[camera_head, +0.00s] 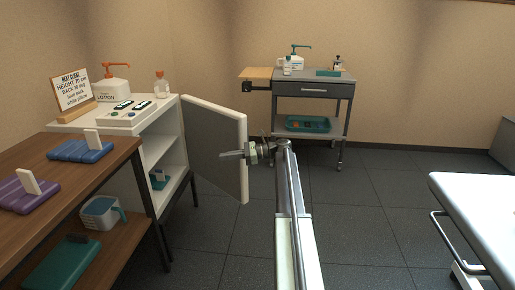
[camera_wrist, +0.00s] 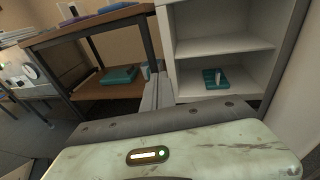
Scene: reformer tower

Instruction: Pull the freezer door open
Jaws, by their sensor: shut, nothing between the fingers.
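The freezer is a small white cabinet (camera_head: 178,145) with its door (camera_head: 225,140) swung wide open. Its shelved inside shows, and the door's grey inner face is toward the head camera. In the wrist view the open cabinet (camera_wrist: 222,45) is ahead, with a teal tray (camera_wrist: 214,78) low inside. My gripper (camera_head: 223,155) is shut and empty, in front of the door's inner face in the head view; I cannot tell whether it touches the door. Its fingers (camera_wrist: 157,92) also show in the wrist view, pointing toward the cabinet's left edge. The door's handle is hidden.
A wooden shelf table (camera_head: 70,165) with blue and purple holders stands left of the cabinet. A lotion bottle (camera_head: 114,89) and a sign (camera_head: 74,90) stand on the cabinet. A grey cart (camera_head: 313,90) is behind, a white bed (camera_head: 480,205) at right. Floor between is clear.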

